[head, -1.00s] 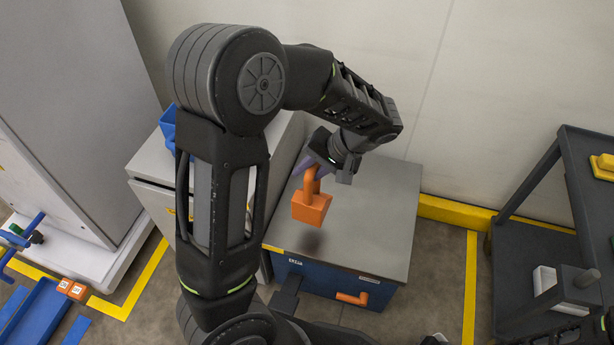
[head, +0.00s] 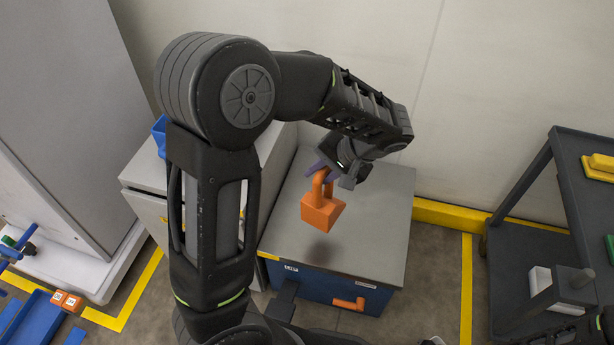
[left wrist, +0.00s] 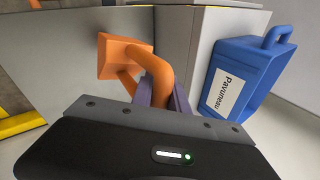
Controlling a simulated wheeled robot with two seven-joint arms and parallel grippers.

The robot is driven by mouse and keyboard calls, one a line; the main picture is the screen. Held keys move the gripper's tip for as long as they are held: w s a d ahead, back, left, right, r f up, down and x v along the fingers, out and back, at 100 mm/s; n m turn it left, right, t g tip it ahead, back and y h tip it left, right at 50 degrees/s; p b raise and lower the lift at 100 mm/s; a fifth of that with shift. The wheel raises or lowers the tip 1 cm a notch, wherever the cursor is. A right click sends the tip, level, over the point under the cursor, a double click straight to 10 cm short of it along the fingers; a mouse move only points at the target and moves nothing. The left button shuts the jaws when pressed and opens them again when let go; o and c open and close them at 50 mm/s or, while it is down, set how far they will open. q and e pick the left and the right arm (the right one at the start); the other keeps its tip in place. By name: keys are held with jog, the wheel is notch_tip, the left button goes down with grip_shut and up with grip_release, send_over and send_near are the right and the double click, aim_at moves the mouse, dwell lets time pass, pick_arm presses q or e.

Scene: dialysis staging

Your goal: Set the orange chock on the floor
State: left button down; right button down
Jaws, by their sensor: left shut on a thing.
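The orange chock (head: 321,214) is a wedge-like block with a looped handle. My left gripper (head: 326,174) is shut on its handle and holds it above the grey top of a blue cabinet, with a dark shadow below it. In the left wrist view the chock (left wrist: 122,57) hangs beyond the gripper (left wrist: 165,98), whose purple fingers close around the handle. The floor (head: 415,290) shows in front of and to the right of the cabinet. My right gripper is not in view.
The blue cabinet (head: 382,215) has an orange handle (head: 348,304) on its front. A dark cart (head: 560,215) stands at the right. Yellow tape (head: 466,290) marks the floor. Open floor lies between cabinet and cart.

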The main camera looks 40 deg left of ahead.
pick_arm(q)
jog(key=w+d+r+m+t, duration=0.1)
jog(key=w+d+r+m, duration=0.1)
jog(key=d, duration=0.3)
jog(key=w+d+r+m+t, duration=0.2)
jog(key=d+r+m, duration=0.1)
jog(key=d+m, duration=0.1)
jog(key=shift+d+m+t+h, duration=0.3)
jog(key=shift+d, duration=0.25)
jog(key=shift+f, duration=0.1)
